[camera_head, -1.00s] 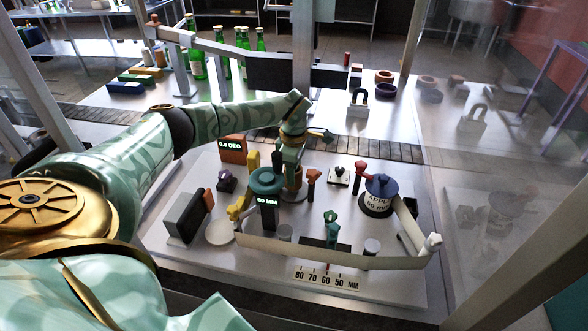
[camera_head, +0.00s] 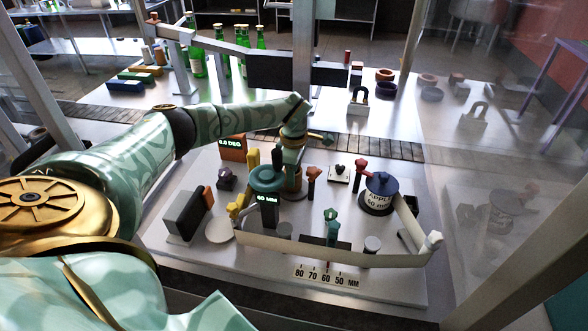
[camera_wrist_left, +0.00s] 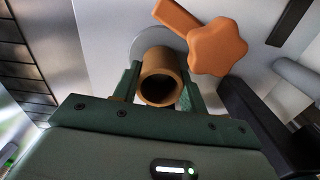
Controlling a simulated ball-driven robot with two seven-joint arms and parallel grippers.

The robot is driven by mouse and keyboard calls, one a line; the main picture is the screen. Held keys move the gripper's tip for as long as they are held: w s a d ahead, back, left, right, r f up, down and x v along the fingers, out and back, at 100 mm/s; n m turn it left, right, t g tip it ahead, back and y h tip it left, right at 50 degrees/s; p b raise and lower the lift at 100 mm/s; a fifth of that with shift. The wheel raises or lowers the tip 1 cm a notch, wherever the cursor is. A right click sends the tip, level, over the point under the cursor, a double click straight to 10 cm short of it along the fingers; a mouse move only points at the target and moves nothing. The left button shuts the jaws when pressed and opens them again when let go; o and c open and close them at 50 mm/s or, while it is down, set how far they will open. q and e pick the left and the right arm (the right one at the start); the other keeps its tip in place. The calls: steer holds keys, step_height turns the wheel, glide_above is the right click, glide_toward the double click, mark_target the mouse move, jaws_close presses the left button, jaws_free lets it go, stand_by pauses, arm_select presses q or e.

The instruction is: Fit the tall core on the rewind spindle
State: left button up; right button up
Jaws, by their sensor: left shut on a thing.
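A brown tube-shaped core (camera_wrist_left: 160,78) sits between the two dark green fingers of my left gripper (camera_wrist_left: 158,88) in the left wrist view. I look into its open end. A grey round plate (camera_wrist_left: 148,42) shows just beyond it. In the head view my left gripper (camera_head: 292,158) is over the middle of the machine plate, shut on the core (camera_head: 292,182), which hangs or stands low by the grey base there. The spindle itself is hidden, so I cannot tell whether the core is around it. My right gripper is not in view.
An orange star knob (camera_wrist_left: 217,47) stands close beside the core. A teal wheel (camera_head: 267,178) with a 60 MM display is left of it. A dark labelled roll (camera_head: 379,195) stands to the right. A pale web (camera_head: 330,255) runs along the front. Green bottles (camera_head: 243,42) stand behind.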

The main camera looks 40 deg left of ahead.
arm_select(q)
steer(key=shift+f, duration=0.15)
steer(key=o, duration=1)
steer(key=shift+o, duration=0.2)
step_height(320, 180, up, 16)
steer(key=p, duration=0.1)
steer(key=shift+p, duration=0.4)
steer(key=shift+r, duration=0.2)
